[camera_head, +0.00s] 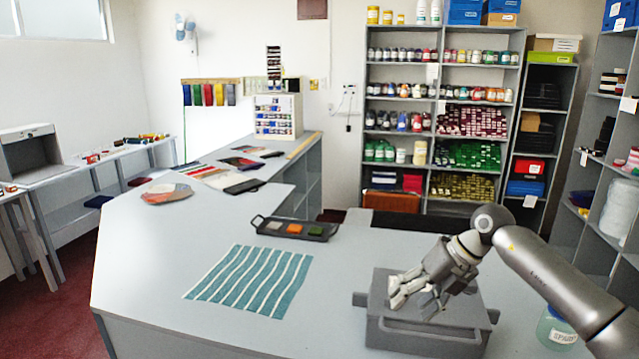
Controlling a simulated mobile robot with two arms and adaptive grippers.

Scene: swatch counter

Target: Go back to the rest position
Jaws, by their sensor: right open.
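My right arm comes in from the right edge, and its gripper (412,299) is over the grey box (420,336) at the front right of the counter. The gripper points down and to the left, with its jaws open. I see nothing between its fingers. I cannot tell whether the fingertips touch the box's top. My left gripper is not in view.
A teal striped cloth (251,280) lies flat on the counter (150,260). A dark tray (294,229) with grey, orange and green blocks stands behind it. A labelled jar (556,328) stands at the right under my arm. The counter's left part is mostly clear.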

